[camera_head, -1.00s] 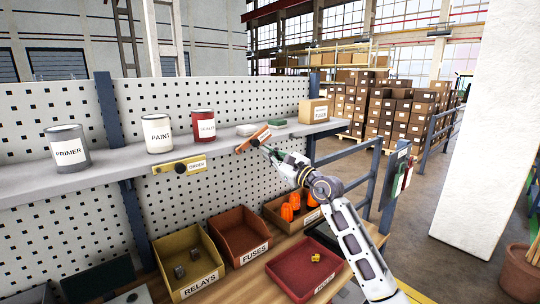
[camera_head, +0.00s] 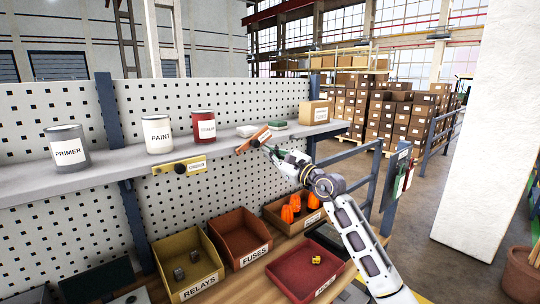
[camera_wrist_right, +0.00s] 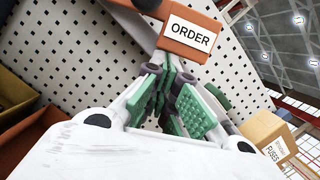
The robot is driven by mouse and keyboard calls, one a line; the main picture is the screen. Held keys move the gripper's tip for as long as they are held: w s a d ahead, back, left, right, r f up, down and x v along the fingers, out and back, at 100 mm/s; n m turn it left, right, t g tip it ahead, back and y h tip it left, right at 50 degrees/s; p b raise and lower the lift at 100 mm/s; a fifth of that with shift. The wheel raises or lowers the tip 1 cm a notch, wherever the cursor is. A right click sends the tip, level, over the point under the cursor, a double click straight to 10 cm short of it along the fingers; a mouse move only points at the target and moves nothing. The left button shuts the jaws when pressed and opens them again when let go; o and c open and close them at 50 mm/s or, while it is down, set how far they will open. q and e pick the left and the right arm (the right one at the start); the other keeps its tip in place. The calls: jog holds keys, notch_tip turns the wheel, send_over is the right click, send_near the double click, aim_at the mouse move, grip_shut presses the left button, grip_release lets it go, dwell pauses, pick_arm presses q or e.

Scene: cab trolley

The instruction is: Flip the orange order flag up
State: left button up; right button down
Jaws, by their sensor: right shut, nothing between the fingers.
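The orange flag (camera_head: 253,140) is at the front edge of the grey shelf, tilted with its right end higher. A dark round knob sits on it. In the right wrist view the flag (camera_wrist_right: 175,46) carries a white ORDER label and is just beyond my fingertips. My right gripper (camera_head: 270,149) is shut and empty, close to the flag's lower right side. In the right wrist view its green-padded fingers (camera_wrist_right: 181,95) sit just below the flag; whether they touch it I cannot tell. My left gripper is not in view.
A yellow labelled plate (camera_head: 180,167) with a dark knob is on the shelf edge to the left. Cans, including the red can (camera_head: 204,126), and a cardboard box (camera_head: 313,113) stand on the shelf (camera_head: 110,170). Bins, including the fuses bin (camera_head: 238,232), sit below my arm.

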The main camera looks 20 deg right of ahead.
aim_at(265, 127)
jog(key=shift+r+n+b, duration=0.3)
jog(key=shift+n, duration=0.1)
notch_tip(265, 127, up, 4)
jog(key=n+b, duration=0.1)
jog(key=n, duration=0.1)
jog(key=n+g+y+b, duration=0.1)
jog(key=n+b, duration=0.1)
jog(key=n, duration=0.1)
jog(key=shift+g, duration=0.3)
jog(key=r+n, duration=0.2)
jog(key=shift+s+a+r+n+g, duration=0.1)
jog(key=shift+s+a+n+g, duration=0.05)
jog(key=shift+a+n+g, duration=0.2)
jog(key=r+n, duration=0.1)
jog(key=a+r+n, duration=0.1)
jog(key=n, duration=0.1)
jog(key=shift+s+a+g, duration=0.2)
jog(key=shift+g, duration=0.15)
jog(key=shift+d, duration=0.1)
